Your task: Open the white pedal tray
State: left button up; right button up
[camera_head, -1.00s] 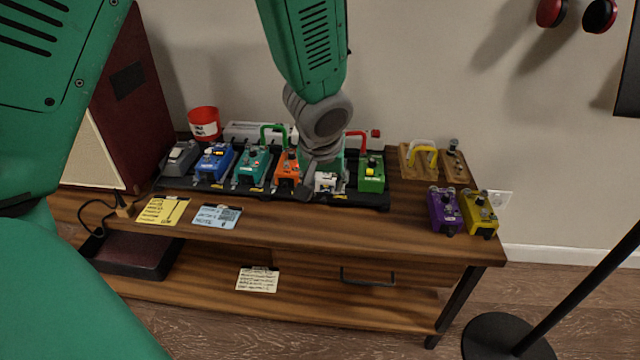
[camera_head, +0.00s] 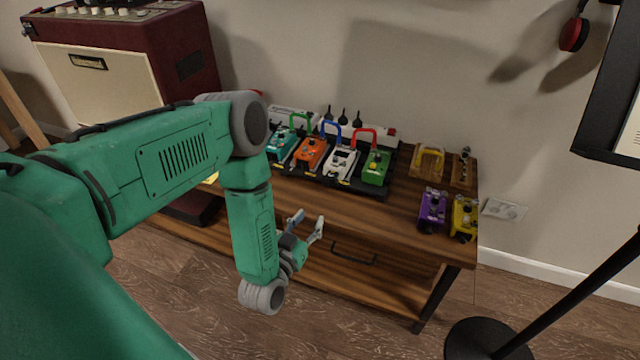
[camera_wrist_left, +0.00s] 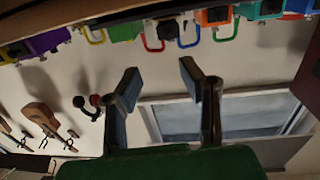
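The white pedal (camera_head: 341,161) sits between the orange pedal (camera_head: 310,152) and the green pedal (camera_head: 376,167) on a black pedalboard (camera_head: 325,182). A blue loop stands behind it. My left gripper (camera_head: 305,226) is in front of the table, below and left of the white pedal, apart from it. Its two fingers are spread with nothing between them; the left wrist view (camera_wrist_left: 160,80) also shows them apart and empty. I cannot make out a tray under the white pedal. My right gripper is not in view.
A dark drawer handle (camera_head: 354,254) is on the table front, just right of my left gripper. Purple (camera_head: 431,210) and yellow (camera_head: 464,217) pedals stand at the table's right end. A black stand (camera_head: 490,341) is on the floor right. A red amplifier (camera_head: 190,60) is behind my arm.

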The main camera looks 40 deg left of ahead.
pick_arm(q)
jog(key=b, duration=0.2)
send_near(326, 186)
jog(key=shift+y, duration=0.4)
jog(key=x, duration=0.5)
jog(key=shift+a+f, duration=0.3)
jog(key=shift+a, duration=0.1)
jog(key=w, duration=0.3)
jog(key=w+d+b, duration=0.1)
jog(key=shift+w+r, duration=0.2)
jog(key=shift+r, duration=0.15)
jog(key=shift+w+a, duration=0.15)
jog(key=shift+w, duration=0.05)
jog(key=shift+a+f, duration=0.2)
jog(key=shift+a, duration=0.5)
jog(key=c, duration=0.4)
grip_shut()
jog(key=shift+d+r, duration=0.15)
jog(key=shift+d, duration=0.4)
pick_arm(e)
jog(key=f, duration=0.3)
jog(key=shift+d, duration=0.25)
